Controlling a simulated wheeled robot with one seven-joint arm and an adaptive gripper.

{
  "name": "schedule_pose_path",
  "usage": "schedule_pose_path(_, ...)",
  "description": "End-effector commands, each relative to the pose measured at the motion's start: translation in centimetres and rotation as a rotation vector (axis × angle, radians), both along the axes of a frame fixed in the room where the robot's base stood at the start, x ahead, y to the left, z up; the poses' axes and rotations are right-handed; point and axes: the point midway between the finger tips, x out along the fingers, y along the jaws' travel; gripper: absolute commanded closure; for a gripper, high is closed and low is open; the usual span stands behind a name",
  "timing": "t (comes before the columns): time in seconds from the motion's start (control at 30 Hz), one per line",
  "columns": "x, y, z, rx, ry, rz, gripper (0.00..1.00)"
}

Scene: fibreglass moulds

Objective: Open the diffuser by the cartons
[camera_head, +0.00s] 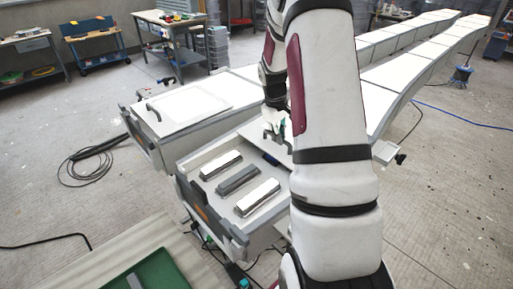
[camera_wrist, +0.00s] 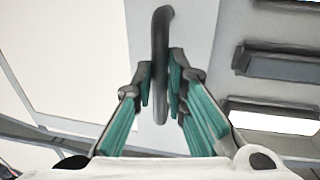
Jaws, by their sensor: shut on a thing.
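My gripper (camera_wrist: 163,80) is shut on the dark curved handle (camera_wrist: 160,25) of a pale diffuser panel (camera_wrist: 85,75). Its teal fingers stand on either side of the handle. In the head view, my gripper (camera_head: 273,132) is at the panel (camera_head: 252,131), partly hidden by my arm. The near light box (camera_head: 215,232) is uncovered at its front, showing three lamp bars (camera_head: 238,180) inside. The panel lies toward the back of this box. Lamp bars (camera_wrist: 280,64) also show at the right of the wrist view. I cannot make out any cartons.
A second box with a white panel (camera_head: 190,107) and dark handle (camera_head: 152,111) stands behind left. Long white-topped moulds (camera_head: 400,70) run to the back right. Cables (camera_head: 95,155) lie on the floor. A green tray (camera_head: 155,272) is at the front left. Workbenches line the back.

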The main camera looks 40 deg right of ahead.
Motion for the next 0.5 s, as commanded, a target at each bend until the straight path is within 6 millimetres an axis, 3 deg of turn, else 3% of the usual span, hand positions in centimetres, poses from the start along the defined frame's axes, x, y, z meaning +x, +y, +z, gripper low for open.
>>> schedule_pose_path(0.03, 0.0, -2.0, -0.1, -0.003, -0.002, -0.007, 1.0)
schedule_pose_path(0.2, 0.0, -6.4, -0.1, -0.002, -0.001, -0.004, 1.0)
schedule_pose_path(0.5, 0.0, -10.9, 0.0, -0.001, -0.001, -0.001, 1.0)
